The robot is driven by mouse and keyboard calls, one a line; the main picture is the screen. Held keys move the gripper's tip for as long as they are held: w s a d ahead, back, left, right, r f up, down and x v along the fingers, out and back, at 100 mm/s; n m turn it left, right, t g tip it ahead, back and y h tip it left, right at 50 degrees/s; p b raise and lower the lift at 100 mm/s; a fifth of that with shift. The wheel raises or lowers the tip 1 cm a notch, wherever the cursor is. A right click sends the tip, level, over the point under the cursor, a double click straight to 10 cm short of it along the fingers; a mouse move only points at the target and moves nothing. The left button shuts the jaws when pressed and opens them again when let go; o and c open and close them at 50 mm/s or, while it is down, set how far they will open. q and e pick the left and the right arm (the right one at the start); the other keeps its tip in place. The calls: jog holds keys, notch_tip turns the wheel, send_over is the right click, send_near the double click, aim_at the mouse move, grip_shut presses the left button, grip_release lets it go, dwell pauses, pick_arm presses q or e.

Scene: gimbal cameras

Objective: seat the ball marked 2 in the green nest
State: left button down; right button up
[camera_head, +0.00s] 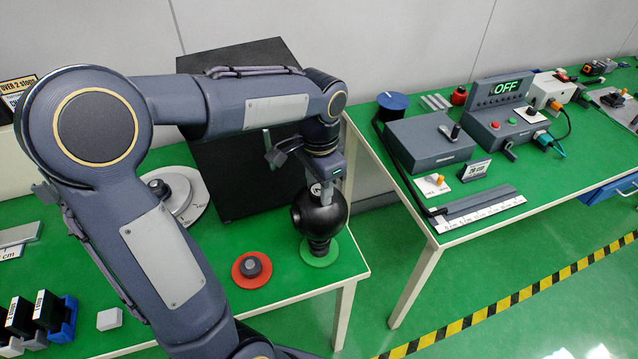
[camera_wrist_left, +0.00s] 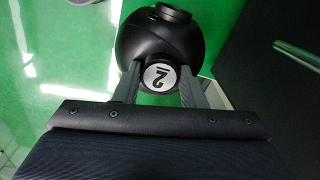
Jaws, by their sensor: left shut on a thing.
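The black ball marked 2 (camera_head: 312,216) is held between the fingers of my left gripper (camera_head: 322,183), which points down. In the left wrist view the ball (camera_wrist_left: 150,42) shows a white disc with an underlined 2 between the fingertips (camera_wrist_left: 157,90). A short black round part sits against the ball's far side there; I cannot tell whether it belongs to the ball. The green nest (camera_head: 309,260), a green disc, lies directly below the ball near the table corner. A dark part shows between ball and disc; whether the ball touches the nest is unclear. My right gripper is out of view.
A red nest (camera_head: 238,279) with a dark centre sits just left of the green one. A large black panel (camera_head: 217,165) stands behind. A round dial (camera_head: 200,199) is farther left. A gap separates this table from the right bench (camera_head: 448,235).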

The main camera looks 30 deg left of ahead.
pick_arm(q)
jog(key=shift+f+b, duration=0.75)
jog(key=shift+f, duration=0.25)
jog(key=c, duration=0.8)
grip_release()
jog(key=shift+c, duration=0.2)
notch_tip(320, 180, up, 8)
jog(key=shift+f, duration=0.1)
jog(key=s+d+f+n+t+h, duration=0.2)
jog(key=s+f+n, duration=0.1)
jog(key=s, duration=0.5)
jog(key=s+d+f+n+t+h, duration=0.1)
jog(key=s+d+f+n+t, duration=0.1)
jog(key=s, duration=0.6)
jog(key=shift+s+f+n+t+h, duration=0.45)
jog(key=shift+n+t, duration=0.35)
jog(key=shift+n, duration=0.4)
